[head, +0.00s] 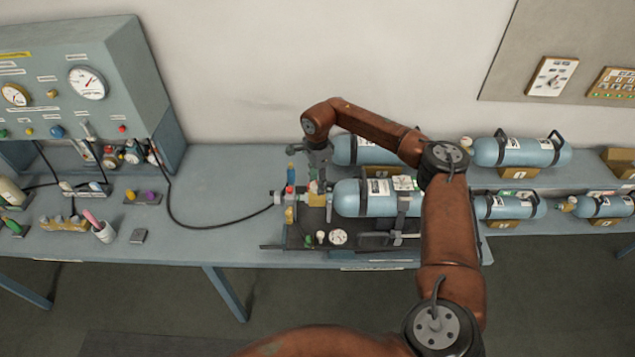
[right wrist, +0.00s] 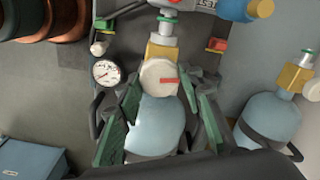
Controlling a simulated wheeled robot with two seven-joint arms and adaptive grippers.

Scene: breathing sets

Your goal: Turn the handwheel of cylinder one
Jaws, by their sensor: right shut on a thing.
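A blue cylinder (head: 360,198) lies on its side in a dark cradle on the bench, its brass valve block (right wrist: 161,52) at the neck. I cannot read a number on it. Its white round handwheel (right wrist: 156,78) has a red mark and shows in the right wrist view. My right gripper (head: 318,174) reaches down over the valve from above. In the right wrist view its green-padded fingers (right wrist: 160,92) are closed on either side of the handwheel. In the head view the gripper largely hides the handwheel. My left gripper is not in view.
A pressure gauge (right wrist: 106,71) sits beside the cylinder. A black hose (head: 190,222) runs left to the gauge panel (head: 90,75). More blue cylinders (head: 520,152) lie at the right. Bare bench (head: 225,180) lies left of the cradle.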

